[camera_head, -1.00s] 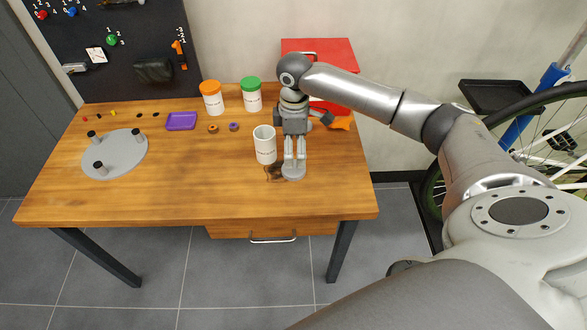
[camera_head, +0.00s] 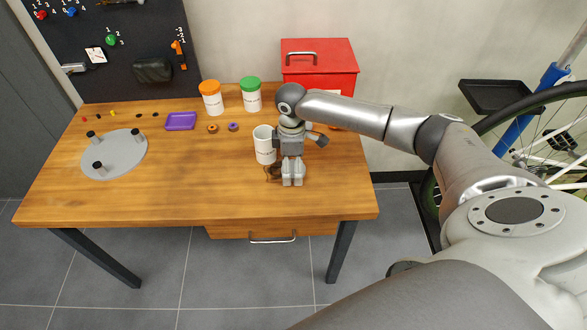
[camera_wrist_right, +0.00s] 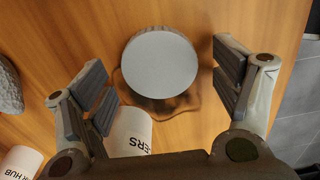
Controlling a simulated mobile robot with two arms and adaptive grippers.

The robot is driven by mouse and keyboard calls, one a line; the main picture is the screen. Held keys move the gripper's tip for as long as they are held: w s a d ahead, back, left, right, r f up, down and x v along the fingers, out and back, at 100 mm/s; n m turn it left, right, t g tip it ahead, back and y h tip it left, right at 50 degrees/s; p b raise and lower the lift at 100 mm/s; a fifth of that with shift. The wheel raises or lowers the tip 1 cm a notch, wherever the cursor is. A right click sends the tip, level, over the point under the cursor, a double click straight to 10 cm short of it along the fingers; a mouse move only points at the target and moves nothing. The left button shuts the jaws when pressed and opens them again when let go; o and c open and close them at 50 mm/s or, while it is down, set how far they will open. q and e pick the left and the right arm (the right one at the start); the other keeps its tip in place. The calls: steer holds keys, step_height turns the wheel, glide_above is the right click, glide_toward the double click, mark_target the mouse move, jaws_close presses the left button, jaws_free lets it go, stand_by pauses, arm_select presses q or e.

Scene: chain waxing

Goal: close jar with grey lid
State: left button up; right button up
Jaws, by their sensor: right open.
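The grey lid is a round flat-topped disc (camera_wrist_right: 160,62) on the wooden table, between the spread fingers of my right gripper in the right wrist view. In the head view my right gripper (camera_head: 292,182) points down over that spot and hides the lid. The gripper is open and holds nothing. A white, lidless jar (camera_head: 265,145) stands upright just left of the gripper, close to it. It also shows at the lower left of the right wrist view (camera_wrist_right: 130,131), with lettering on its side. My left gripper is out of view.
An orange-lidded jar (camera_head: 211,98) and a green-lidded jar (camera_head: 250,94) stand at the back. A red toolbox (camera_head: 335,72) is behind my right arm. A purple tray (camera_head: 180,121) and a grey round plate with pegs (camera_head: 118,160) are left. The table's front middle is clear.

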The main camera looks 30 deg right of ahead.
mark_target(292, 169)
steer(key=c, duration=0.9)
steer(key=shift+r, duration=0.55)
step_height(292, 169, up, 2)
steer(key=shift+a+r, duration=0.1)
steer(key=shift+r, duration=0.15)
steer(key=s+a+r, duration=0.3)
steer(key=s+a+r+p, duration=0.1)
steer(key=s+a+r, duration=0.2)
steer(key=a, duration=0.1)
steer(key=s+a+r, duration=0.3)
steer(key=shift+a+r, duration=0.25)
